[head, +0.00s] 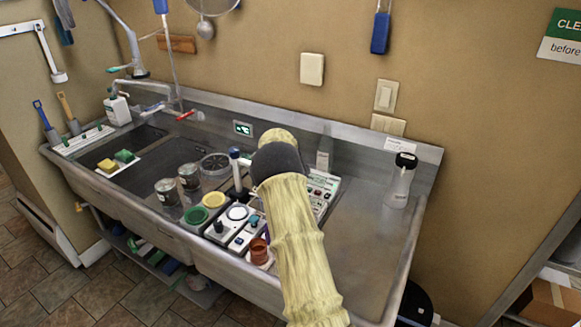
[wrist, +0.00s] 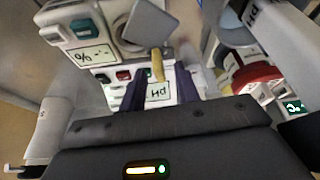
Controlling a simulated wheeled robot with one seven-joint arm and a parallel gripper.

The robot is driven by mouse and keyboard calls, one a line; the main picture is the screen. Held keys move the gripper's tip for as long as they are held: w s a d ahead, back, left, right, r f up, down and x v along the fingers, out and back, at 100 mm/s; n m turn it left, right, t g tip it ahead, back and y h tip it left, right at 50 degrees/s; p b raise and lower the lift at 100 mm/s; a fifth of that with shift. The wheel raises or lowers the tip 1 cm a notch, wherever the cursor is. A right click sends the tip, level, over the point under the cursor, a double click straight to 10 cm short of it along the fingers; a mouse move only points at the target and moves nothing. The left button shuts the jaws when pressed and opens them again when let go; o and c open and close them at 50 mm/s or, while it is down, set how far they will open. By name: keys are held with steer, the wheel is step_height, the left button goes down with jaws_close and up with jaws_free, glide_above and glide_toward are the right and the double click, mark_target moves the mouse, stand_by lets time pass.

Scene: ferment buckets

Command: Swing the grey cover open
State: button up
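In the wrist view a flat grey plate (wrist: 146,24), which looks like the grey cover, stands tilted at the top of a white control panel (wrist: 90,54). Its hinge is not clear to me. My gripper (wrist: 162,76) is open, with its two dark fingers apart and pointing at the panel just below the plate. A small yellow piece (wrist: 157,65) shows between the fingers; I cannot tell whether they touch it. In the head view my arm hides the gripper and the cover, and only part of the control panel (head: 322,190) shows beside the arm.
The counter's right part is mostly bare.

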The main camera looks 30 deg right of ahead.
steer(key=b+v, duration=0.2)
steer(key=v, duration=1.4)
steer(key=shift+a, duration=0.1)
steer(key=s+a+f+n+y, duration=0.1)
steer(key=s+a+f+n, duration=0.2)
steer(key=s+a, duration=0.5)
steer(key=s+a+f+n+y, duration=0.1)
steer(key=s+a+f+n, duration=0.2)
steer(key=s+a, duration=0.5)
steer(key=s+a+f+n+y, duration=0.1)
steer(key=s+a+f+n, duration=0.2)
steer(key=s+a, duration=0.5)
steer(key=s+n, duration=0.1)
steer(key=s, duration=0.5)
steer(key=shift+s+a, duration=0.1)
steer(key=shift+a, duration=0.05)
